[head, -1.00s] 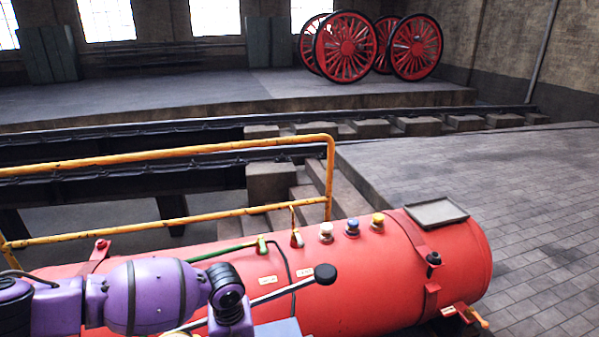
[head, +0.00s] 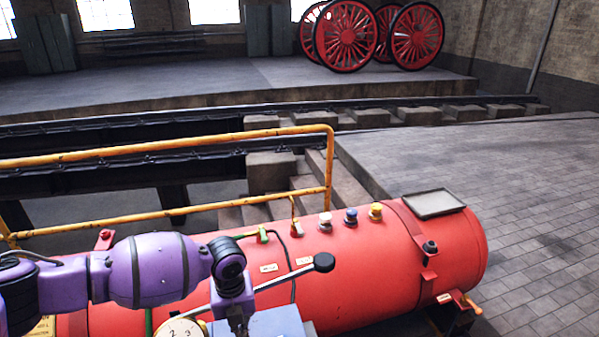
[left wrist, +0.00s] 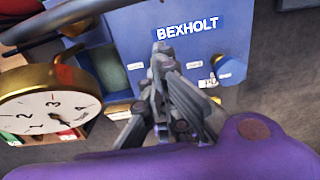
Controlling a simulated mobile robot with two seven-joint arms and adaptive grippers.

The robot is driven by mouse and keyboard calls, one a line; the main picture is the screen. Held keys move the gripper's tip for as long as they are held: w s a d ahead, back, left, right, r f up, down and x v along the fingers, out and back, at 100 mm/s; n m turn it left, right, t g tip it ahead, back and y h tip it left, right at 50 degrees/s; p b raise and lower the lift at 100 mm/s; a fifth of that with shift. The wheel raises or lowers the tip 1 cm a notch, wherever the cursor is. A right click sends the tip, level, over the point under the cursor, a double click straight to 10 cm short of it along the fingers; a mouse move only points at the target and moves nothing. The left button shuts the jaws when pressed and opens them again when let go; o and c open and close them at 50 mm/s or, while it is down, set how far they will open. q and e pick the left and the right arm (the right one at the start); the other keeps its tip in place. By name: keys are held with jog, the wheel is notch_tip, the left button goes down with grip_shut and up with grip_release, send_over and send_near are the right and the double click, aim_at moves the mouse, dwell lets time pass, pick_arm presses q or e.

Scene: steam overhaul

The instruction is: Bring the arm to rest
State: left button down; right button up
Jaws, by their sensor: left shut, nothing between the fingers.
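My purple left arm comes in from the lower left in the head view, over the near side of the red boiler tank (head: 370,275). My left gripper (left wrist: 165,58) points at a blue panel marked BEXHOLT (left wrist: 205,50) in the left wrist view. Its fingers are together with nothing between them. In the head view only part of the gripper (head: 238,322) shows at the bottom edge, above a blue box top (head: 275,322). My right gripper is in neither view.
A brass-rimmed dial gauge (left wrist: 45,105) stands left of the gripper in the wrist view. A black-knobbed lever (head: 323,262) and several coloured knobs line the tank. A tray (head: 433,204) sits on it. A yellow railing (head: 170,147) stands behind; paved floor (head: 540,200) is clear at right.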

pick_arm(q)
jog(key=shift+w+r, duration=0.15)
jog(key=shift+r, duration=0.7)
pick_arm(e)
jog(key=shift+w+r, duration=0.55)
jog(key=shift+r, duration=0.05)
